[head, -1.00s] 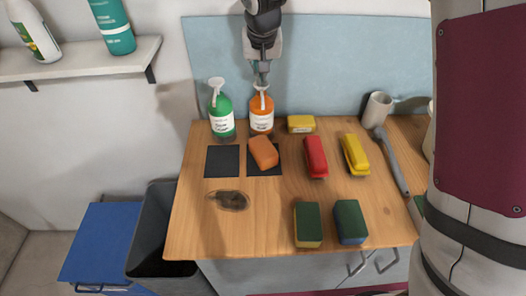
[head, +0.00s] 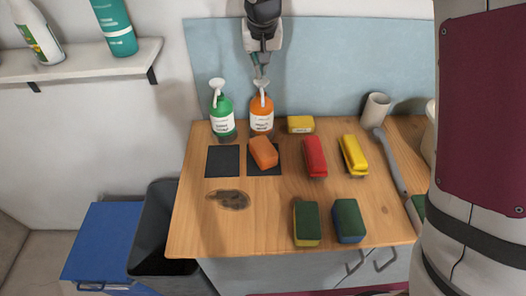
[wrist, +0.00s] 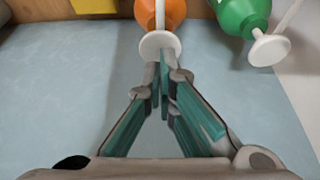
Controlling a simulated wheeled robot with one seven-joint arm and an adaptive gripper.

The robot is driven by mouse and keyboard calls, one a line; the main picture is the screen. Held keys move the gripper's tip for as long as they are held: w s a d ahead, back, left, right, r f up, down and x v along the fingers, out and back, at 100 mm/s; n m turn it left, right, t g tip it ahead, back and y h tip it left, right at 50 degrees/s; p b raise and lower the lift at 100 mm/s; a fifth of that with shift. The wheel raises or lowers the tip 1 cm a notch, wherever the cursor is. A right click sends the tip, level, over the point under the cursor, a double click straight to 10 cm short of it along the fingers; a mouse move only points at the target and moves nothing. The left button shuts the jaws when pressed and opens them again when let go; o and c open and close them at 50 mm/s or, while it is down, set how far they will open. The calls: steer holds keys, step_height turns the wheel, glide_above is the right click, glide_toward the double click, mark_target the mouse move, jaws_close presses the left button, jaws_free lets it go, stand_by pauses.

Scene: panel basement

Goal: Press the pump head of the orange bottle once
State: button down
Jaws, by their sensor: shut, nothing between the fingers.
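The orange pump bottle (head: 261,112) stands upright at the back of the wooden counter, with a white label and a white pump head (head: 261,84). My gripper (head: 261,78) is shut and empty, pointing down at the pump head. In the wrist view the shut fingertips (wrist: 162,60) overlap the round white pump head (wrist: 160,45), with the orange bottle (wrist: 165,12) behind it. I cannot tell whether the tips touch the head or how far it is pressed.
A green pump bottle (head: 222,116) stands close on the left. A yellow box (head: 300,124) is on the right. An orange block (head: 263,152), red (head: 315,157) and yellow (head: 354,155) items and sponges (head: 307,223) lie in front.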

step_height(320, 180, up, 6)
steer(key=p, duration=0.1)
stand_by(0.8)
stand_by(0.3)
steer(key=s+d+r, duration=0.4)
steer(key=s+d, duration=0.1)
steer(key=s, duration=0.3)
steer(key=s+d+r, duration=0.5)
steer(key=s+d, duration=0.1)
steer(key=s, duration=0.2)
steer(key=s+d+f, duration=0.2)
steer(key=s, duration=0.8)
steer(key=s+d+f, duration=0.2)
steer(key=s+d, duration=0.1)
steer(key=s, duration=0.8)
steer(key=shift+d+t, duration=0.3)
steer(key=shift+t, duration=0.1)
